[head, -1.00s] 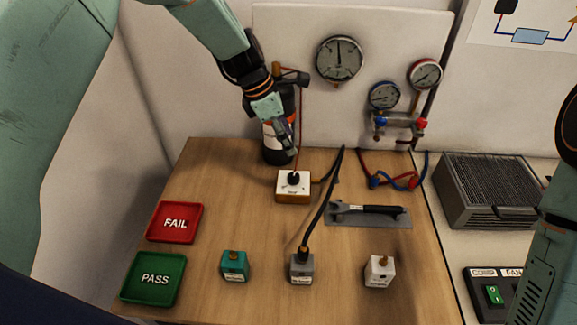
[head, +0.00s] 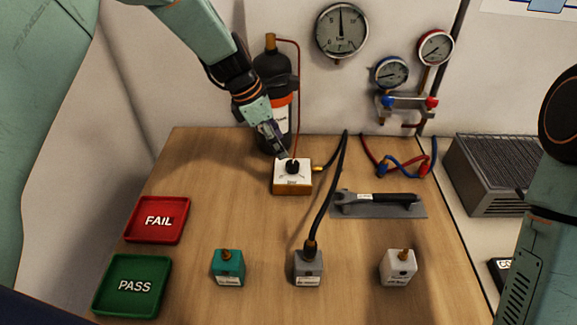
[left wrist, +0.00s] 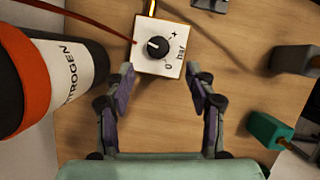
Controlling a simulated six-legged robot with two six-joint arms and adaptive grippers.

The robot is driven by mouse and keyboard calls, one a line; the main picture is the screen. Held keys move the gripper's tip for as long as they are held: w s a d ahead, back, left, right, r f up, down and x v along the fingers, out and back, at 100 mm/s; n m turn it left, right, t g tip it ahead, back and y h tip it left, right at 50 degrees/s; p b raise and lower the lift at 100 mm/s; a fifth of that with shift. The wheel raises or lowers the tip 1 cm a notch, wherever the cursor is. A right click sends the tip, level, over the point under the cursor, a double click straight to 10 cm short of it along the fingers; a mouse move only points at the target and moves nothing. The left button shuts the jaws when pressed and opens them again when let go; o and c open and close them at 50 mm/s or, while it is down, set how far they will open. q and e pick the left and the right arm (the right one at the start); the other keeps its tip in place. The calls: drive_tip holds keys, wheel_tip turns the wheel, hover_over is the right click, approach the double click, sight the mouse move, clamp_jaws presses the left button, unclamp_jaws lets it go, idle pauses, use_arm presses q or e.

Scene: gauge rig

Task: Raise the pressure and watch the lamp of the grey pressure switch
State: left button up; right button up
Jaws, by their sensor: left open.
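The grey pressure switch (head: 308,268) stands upright on the bench with a black hose on its top fitting. No lit lamp can be made out on it. The white regulator box (head: 292,178) with a black knob (head: 293,166) stands further back, and the knob (left wrist: 158,47) also shows in the left wrist view, marked "bar". My left gripper (head: 280,153) is open at the knob, its fingers apart and short of it in the left wrist view (left wrist: 165,82). The large gauge (head: 342,31) on the back panel has its needle pointing about straight up. My right gripper is not in view.
A nitrogen bottle (head: 277,95) stands behind my left gripper. Teal (head: 228,267) and white (head: 398,267) switches flank the grey one. FAIL (head: 157,220) and PASS (head: 133,287) trays are at left. A manifold (head: 405,102) hangs behind.

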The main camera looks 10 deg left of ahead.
sight(292, 164)
use_arm(q)
drive_tip(key=x, duration=0.7)
drive_tip(key=shift+w, duration=0.15)
drive_tip(key=shift+d+f, duration=0.1)
drive_tip(key=shift+f, duration=0.15)
drive_tip(key=shift+w+d+f, duration=0.1)
drive_tip(key=shift+f, duration=0.05)
drive_tip(key=c, duration=1.2)
drive_tip(key=shift+o, duration=0.2)
